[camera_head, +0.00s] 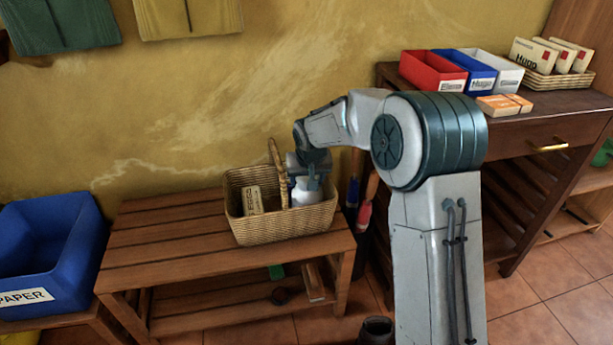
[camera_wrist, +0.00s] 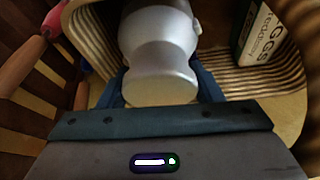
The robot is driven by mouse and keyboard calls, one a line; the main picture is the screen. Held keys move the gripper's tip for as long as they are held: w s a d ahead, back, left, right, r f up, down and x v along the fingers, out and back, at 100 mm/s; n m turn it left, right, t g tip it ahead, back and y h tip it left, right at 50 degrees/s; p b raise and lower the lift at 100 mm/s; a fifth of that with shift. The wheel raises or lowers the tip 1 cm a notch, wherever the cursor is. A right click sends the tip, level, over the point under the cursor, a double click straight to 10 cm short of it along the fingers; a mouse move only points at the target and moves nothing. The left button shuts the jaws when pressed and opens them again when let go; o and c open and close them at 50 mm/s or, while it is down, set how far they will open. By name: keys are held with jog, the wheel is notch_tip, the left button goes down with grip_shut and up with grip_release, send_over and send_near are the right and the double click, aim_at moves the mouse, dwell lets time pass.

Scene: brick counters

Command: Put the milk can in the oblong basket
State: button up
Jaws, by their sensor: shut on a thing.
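The milk can (camera_head: 306,192) is pale and rounded with a narrowed neck. It is inside the right part of the oblong basket (camera_head: 290,228), a woven wicker basket with a tall handle, on a slatted wooden bench. My gripper (camera_head: 308,178) reaches down into the basket from above and is shut on the milk can. In the wrist view the can (camera_wrist: 158,45) sits between the two fingers, with the basket's wicker wall (camera_wrist: 98,40) around it. Whether the can's base touches the basket floor is hidden.
A carton (camera_head: 253,201) stands in the left part of the basket; it also shows in the wrist view (camera_wrist: 258,38). The basket's handle (camera_head: 277,172) rises close to my gripper. A blue paper bin (camera_head: 60,250) is at the left. The bench's left part is clear.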

jog(key=shift+f, duration=0.25)
jog(key=o, duration=1.5)
jog(key=p+v, duration=0.5)
jog(key=v, duration=0.9)
jog(key=shift+w, duration=0.1)
